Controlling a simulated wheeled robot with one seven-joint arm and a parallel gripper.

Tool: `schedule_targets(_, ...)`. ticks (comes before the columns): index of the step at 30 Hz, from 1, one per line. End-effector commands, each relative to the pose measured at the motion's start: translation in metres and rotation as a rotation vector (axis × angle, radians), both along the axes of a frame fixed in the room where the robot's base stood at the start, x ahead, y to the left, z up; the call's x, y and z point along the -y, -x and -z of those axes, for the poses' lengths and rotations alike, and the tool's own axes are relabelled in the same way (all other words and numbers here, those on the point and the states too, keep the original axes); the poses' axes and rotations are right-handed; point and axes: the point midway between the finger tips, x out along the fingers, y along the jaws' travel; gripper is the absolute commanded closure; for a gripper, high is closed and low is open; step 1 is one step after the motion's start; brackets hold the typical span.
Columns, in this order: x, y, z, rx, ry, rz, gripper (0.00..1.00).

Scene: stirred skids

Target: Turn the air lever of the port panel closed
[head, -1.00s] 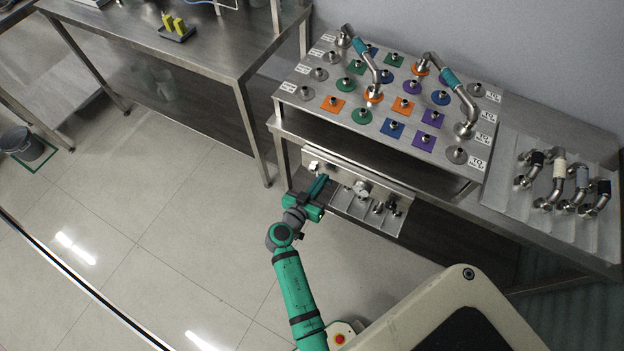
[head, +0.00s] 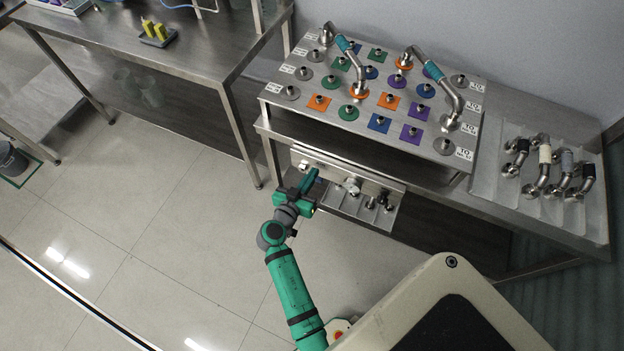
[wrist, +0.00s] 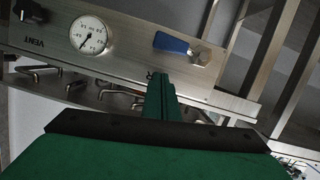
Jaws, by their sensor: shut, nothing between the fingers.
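The port panel (head: 378,183) is a steel strip on the front of the stand, below the port plate. In the wrist view the panel (wrist: 135,62) shows a blue lever (wrist: 172,43) on a metal hub (wrist: 200,54), lying roughly along the panel and slightly tilted. A small label beside my fingertips is partly hidden. My gripper (head: 311,177) is at the panel's left end in the head view. In the wrist view the closed fingers (wrist: 160,80) are empty, pointing at the panel just below the lever, apparently apart from it. In the head view the lever cannot be made out.
A round gauge (wrist: 90,35), a VENT label and a black knob (wrist: 30,11) share the panel. Bent metal pipes (wrist: 40,74) sit along its lower edge. The port plate (head: 330,127) overhangs above. A steel table (head: 215,58) stands left; floor between is clear.

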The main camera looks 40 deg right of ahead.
Motion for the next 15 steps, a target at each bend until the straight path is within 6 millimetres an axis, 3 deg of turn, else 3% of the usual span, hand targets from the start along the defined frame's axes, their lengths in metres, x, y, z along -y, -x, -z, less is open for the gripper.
schedule_targets(1, 0.000, 0.000, -0.012, 0.005, 0.000, 0.001, 1.00)
schedule_targets(9, -0.052, 0.025, -0.022, 0.000, -0.001, -0.003, 1.00)
schedule_targets(15, -0.077, 0.037, -0.030, 0.001, 0.000, -0.002, 1.00)
